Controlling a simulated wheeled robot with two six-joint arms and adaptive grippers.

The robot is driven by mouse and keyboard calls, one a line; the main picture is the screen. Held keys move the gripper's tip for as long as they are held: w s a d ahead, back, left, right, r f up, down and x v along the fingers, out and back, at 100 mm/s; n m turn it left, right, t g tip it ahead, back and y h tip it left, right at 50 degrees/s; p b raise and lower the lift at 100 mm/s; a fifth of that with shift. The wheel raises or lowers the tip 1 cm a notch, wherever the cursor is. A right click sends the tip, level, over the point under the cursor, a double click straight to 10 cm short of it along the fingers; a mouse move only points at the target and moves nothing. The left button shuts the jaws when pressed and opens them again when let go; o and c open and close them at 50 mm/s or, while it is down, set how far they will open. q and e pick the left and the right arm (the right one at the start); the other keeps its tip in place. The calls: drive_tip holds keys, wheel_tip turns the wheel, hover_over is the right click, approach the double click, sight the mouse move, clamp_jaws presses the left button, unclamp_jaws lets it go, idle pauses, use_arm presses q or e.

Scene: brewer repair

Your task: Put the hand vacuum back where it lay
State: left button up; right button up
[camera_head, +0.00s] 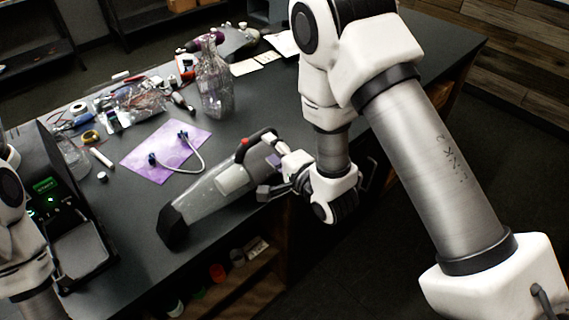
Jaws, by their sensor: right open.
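The hand vacuum (222,187) is grey and clear with a black nozzle and a red button near its handle. It lies on the dark table (257,107) along the front edge, nozzle pointing to the lower left. My right gripper (272,174) is at the handle end of the vacuum, with its fingers open beside the handle. I cannot tell whether the fingers touch it. My wrist hides part of the handle end. My left arm shows at the left edge, but its gripper is out of view.
A purple mat (165,152) with a bent grey tube (195,158) lies behind the vacuum. A glass bottle (214,82) stands farther back. A black machine with green lights (50,200) stands at the left. Small parts clutter the back left. The shelf below the table holds jars.

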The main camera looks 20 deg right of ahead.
drive_tip(key=p+v, duration=0.4)
drive_tip(key=v, duration=0.2)
drive_tip(key=shift+s+p, duration=0.2)
drive_tip(key=shift+p, duration=0.1)
drive_tip(key=s+d+f+n+g+h, duration=0.2)
drive_tip(key=s+f+n+g, duration=0.25)
drive_tip(key=f, duration=0.55)
drive_tip(key=s+d+f+n+g, duration=0.1)
drive_tip(key=s+f+n+g, duration=0.4)
drive_tip(key=s, duration=0.4)
drive_tip(key=s+d+f+n+g+h, duration=0.1)
drive_tip(key=s+d+f+n+g, duration=0.1)
drive_tip(key=s+f+n+g, duration=0.3)
drive_tip(key=s+f+g, duration=0.1)
drive_tip(key=s+f, duration=0.2)
drive_tip(key=s, duration=0.2)
drive_tip(key=shift+s+f+n, duration=0.15)
drive_tip(key=shift+f+n, duration=0.1)
drive_tip(key=shift+n, duration=0.1)
